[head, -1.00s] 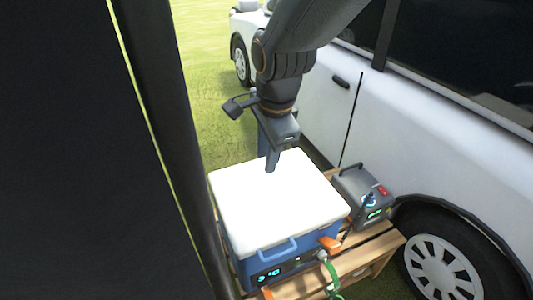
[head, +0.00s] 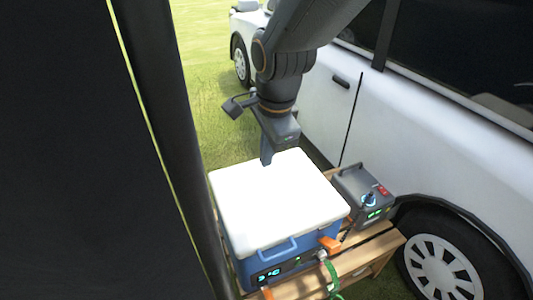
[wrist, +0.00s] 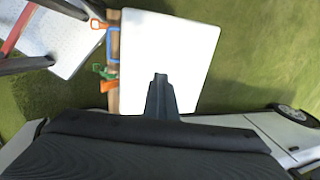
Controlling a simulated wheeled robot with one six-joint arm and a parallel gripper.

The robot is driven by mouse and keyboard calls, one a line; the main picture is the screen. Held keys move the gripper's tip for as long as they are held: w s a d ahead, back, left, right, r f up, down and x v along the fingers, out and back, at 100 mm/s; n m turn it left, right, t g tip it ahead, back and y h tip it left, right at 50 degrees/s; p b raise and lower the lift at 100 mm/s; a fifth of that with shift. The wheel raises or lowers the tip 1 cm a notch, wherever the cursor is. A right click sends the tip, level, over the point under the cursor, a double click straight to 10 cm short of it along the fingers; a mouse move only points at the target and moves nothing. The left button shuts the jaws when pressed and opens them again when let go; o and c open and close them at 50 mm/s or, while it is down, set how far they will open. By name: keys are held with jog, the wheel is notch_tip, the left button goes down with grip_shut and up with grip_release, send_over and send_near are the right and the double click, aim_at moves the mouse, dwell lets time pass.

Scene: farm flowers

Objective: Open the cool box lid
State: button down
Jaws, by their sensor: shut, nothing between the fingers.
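The cool box (head: 262,255) is blue with a white lid (head: 280,205) that lies flat and closed on it. A blue handle (head: 278,250) and a lit display (head: 269,274) are on its near side. The lid also shows in the wrist view (wrist: 190,55) as a white rectangle, with the blue handle (wrist: 113,45) at its left edge. My gripper (head: 266,162) points down above the far part of the lid. In the wrist view its fingers (wrist: 161,80) are together and empty over the lid. I cannot tell whether the fingertips touch it.
The box stands on a wooden slatted bench (head: 370,252). A grey power unit (head: 362,198) stands right of it, and a green cable (head: 333,275) with an orange part (head: 329,244) is in front. A white car (head: 430,140) is close on the right. A dark post (head: 165,130) is at left.

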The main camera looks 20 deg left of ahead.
jog(key=c, duration=2.4)
grip_release()
jog(key=shift+c, duration=0.2)
jog(key=o, duration=0.6)
jog(key=shift+b+v, duration=0.3)
jog(key=shift+v, duration=3.6)
